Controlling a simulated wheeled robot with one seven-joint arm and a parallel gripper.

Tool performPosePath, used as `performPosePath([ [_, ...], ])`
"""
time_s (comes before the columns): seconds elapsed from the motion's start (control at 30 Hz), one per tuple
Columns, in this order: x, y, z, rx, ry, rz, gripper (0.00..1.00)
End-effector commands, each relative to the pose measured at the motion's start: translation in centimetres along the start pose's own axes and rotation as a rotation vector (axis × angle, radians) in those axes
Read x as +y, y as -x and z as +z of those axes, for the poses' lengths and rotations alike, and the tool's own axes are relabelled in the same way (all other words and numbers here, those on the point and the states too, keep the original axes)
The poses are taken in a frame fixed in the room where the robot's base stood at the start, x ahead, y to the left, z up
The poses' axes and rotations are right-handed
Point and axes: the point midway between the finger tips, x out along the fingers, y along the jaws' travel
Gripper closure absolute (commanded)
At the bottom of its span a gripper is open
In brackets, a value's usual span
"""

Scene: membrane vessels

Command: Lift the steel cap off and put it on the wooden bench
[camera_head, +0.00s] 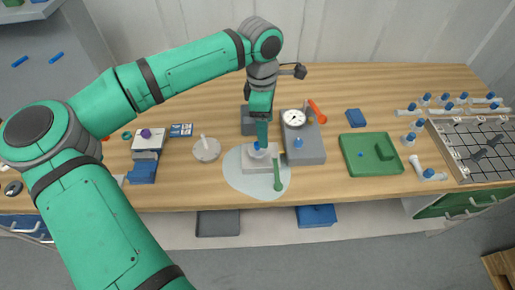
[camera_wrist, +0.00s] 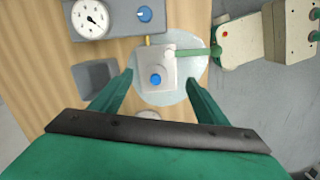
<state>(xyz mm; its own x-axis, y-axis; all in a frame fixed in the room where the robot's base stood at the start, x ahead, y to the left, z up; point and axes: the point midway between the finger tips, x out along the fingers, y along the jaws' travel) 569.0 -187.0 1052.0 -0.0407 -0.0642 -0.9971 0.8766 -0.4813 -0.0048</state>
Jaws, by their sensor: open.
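A pale grey metal block (camera_wrist: 153,92), which looks like the vessel with the steel cap, sits on a light blue round mat (camera_head: 240,180) near the bench's front. I cannot tell where the cap ends and the body begins. A blue knob (camera_wrist: 156,79) stands on its top, and a green-handled lever (camera_wrist: 193,52) sticks out from its side. The block also shows in the head view (camera_head: 262,165). My gripper (camera_wrist: 159,78) is open and empty above the block, its fingers on either side of the knob in the wrist view. The wooden bench (camera_head: 230,85) lies around it.
A grey gauge box (camera_head: 306,150) stands close to the right of the block. A dark grey bin (camera_head: 248,120) is behind it, and a white disc (camera_head: 206,149) with a peg is left. A green tray (camera_head: 370,155) lies farther right. Bare wood shows at the back.

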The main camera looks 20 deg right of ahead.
Motion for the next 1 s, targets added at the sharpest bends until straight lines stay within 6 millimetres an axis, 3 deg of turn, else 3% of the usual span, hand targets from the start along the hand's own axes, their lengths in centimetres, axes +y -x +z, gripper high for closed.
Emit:
performPosePath([
  [0.1, 0.2, 0.6, -1.9, 0.062, 0.006, 0.003, 0.32],
  [0.27, 0.2, 0.0, -2.6, 0.080, 0.008, 0.004, 0.32],
  [0.53, 0.2, -3.8, -2.8, 0.076, 0.009, 0.003, 0.32],
  [0.83, 0.4, -6.0, -2.9, 0.075, 0.008, 0.004, 0.32],
  [1.0, 0.5, -8.4, -3.1, 0.074, 0.008, 0.003, 0.32],
])
